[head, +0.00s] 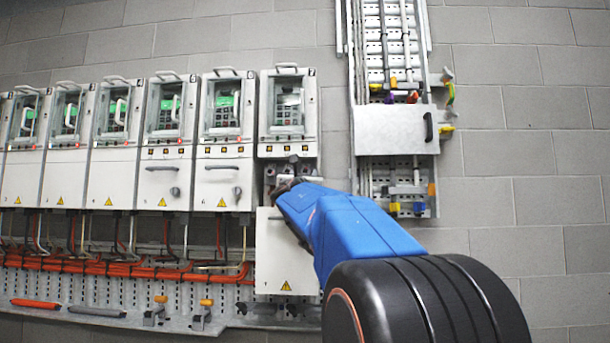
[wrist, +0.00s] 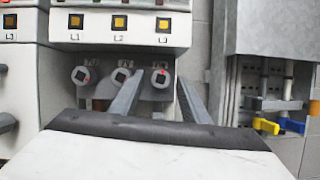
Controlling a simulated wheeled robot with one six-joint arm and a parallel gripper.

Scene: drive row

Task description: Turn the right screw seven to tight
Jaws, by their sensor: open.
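Drive seven (head: 288,128) is the rightmost cabinet of the row, with its lower cover (head: 284,262) hanging down. In the wrist view, three round terminal screws sit under the L1 to L3 labels. The left screw (wrist: 78,76) and the middle screw (wrist: 121,76) stand beside the right screw (wrist: 160,77). The right screw has a dark square socket and a red mark. My gripper (wrist: 161,84) is open, one grey finger on each side of the right screw in the picture. Contact or remaining distance cannot be told.
A grey box (head: 394,128) on a cable ladder stands right of drive seven, with blue and yellow handles (wrist: 266,125) low on it. Other closed drives (head: 222,135) run to the left. Orange cables (head: 120,268) run beneath them. Bare block wall (head: 530,150) fills the right.

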